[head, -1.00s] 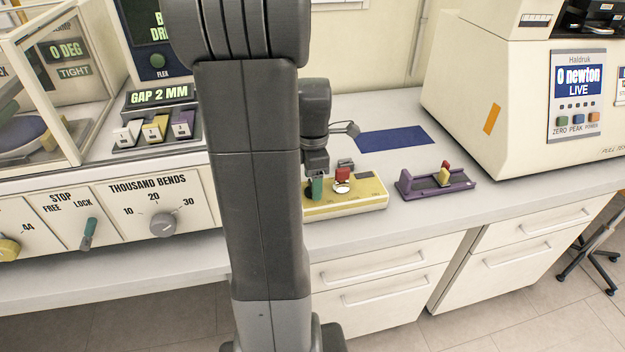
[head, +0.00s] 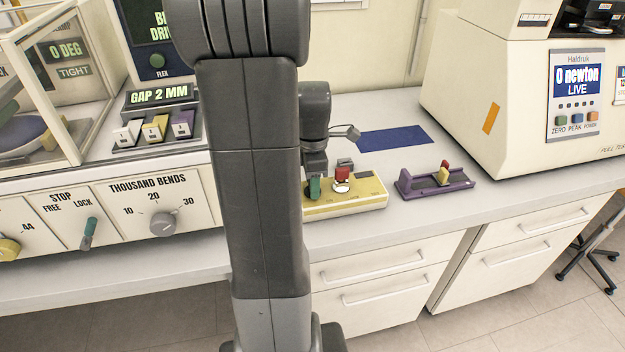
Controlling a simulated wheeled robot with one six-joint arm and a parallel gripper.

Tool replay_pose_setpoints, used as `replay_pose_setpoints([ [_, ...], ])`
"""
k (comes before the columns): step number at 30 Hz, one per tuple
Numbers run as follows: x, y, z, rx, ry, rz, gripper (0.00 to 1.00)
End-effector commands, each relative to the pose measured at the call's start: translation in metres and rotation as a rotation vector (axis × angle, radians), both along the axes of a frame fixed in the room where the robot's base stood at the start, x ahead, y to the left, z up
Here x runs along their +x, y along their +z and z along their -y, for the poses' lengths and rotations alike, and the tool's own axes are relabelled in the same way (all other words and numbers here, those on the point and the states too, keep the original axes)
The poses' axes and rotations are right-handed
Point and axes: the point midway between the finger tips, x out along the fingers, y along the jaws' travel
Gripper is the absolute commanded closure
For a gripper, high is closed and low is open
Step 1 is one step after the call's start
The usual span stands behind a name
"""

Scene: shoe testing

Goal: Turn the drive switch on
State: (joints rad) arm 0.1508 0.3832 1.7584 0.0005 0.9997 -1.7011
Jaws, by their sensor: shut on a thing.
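A pale yellow switch box (head: 365,195) sits on the bench just right of my arm. It carries a green lever (head: 315,188) at its left and a red knob (head: 342,174) on a light round base beside it. My gripper (head: 315,176) points down over the left part of the box and is shut on the green lever. My arm hides the left end of the box. No label for the drive switch can be read on the box from here.
A purple holder (head: 436,182) with a yellow and red piece stands to the right. A blue mat (head: 394,140) lies behind. The cream pull tester (head: 500,100) stands at the back right. The flex machine's panel (head: 145,205) fills the left.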

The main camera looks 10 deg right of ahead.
Motion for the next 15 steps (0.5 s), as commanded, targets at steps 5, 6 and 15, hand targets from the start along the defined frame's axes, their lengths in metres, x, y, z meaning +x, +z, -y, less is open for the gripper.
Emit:
replay_pose_setpoints([
  [5, 0.0001, 0.0004, 0.0002, -0.001, -0.105, -0.001, 0.79],
  [6, 0.0001, 0.0004, 0.0002, -0.001, -0.136, -0.001, 0.79],
  [15, 0.0002, 0.0005, 0.0003, -0.001, -0.414, 0.000, 0.79],
])
